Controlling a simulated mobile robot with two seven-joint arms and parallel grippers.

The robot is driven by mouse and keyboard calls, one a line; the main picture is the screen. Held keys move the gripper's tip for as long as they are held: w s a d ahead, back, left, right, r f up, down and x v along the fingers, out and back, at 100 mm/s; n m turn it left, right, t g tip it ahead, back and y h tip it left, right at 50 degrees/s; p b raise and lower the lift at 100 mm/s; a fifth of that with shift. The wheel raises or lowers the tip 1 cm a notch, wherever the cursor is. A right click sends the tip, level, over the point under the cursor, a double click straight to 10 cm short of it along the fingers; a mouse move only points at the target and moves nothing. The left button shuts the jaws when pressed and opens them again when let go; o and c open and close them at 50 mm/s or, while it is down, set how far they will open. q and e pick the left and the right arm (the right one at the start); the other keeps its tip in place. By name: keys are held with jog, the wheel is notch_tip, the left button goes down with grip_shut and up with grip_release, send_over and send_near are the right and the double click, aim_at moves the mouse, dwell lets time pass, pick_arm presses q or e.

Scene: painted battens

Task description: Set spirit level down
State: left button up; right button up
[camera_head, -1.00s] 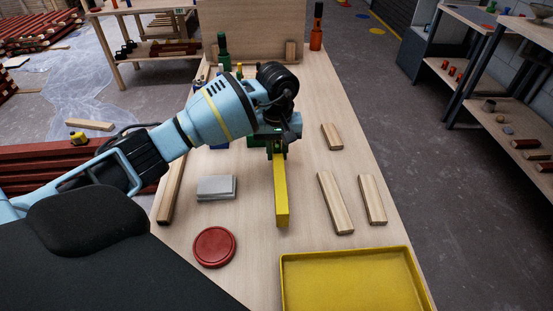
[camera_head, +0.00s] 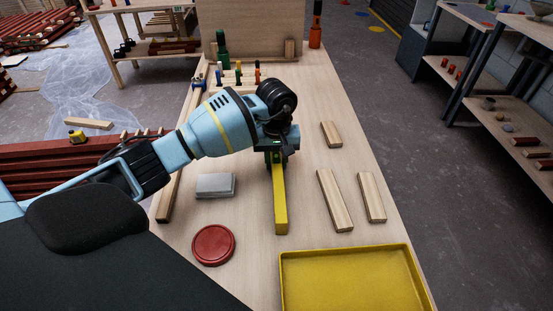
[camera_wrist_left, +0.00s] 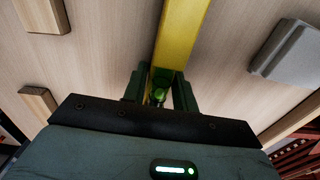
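The yellow spirit level (camera_head: 280,205) lies lengthwise over the wooden workbench (camera_head: 310,95), its near end pointing toward the yellow tray. My left gripper (camera_head: 275,160) is shut on its far part. In the left wrist view the green fingers (camera_wrist_left: 160,95) sit against both sides of the level (camera_wrist_left: 180,35), with a green vial between them. The level is at or just above the bench top; I cannot tell if it touches. Its far end is hidden by my gripper. My right gripper is not in view.
A yellow tray (camera_head: 350,280) is at the near right, a red round lid (camera_head: 213,245) and a grey block (camera_head: 215,185) left of the level. Wooden offcuts (camera_head: 335,200) lie to the right. Bottles and small tools stand farther back.

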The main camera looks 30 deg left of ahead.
aim_at(276, 155)
pick_arm(q)
jog(key=o, duration=0.3)
jog(key=shift+r, duration=0.1)
notch_tip(276, 155, up, 12)
jog(key=shift+r, duration=0.1)
dwell(0.5)
jog(key=shift+r, duration=0.1)
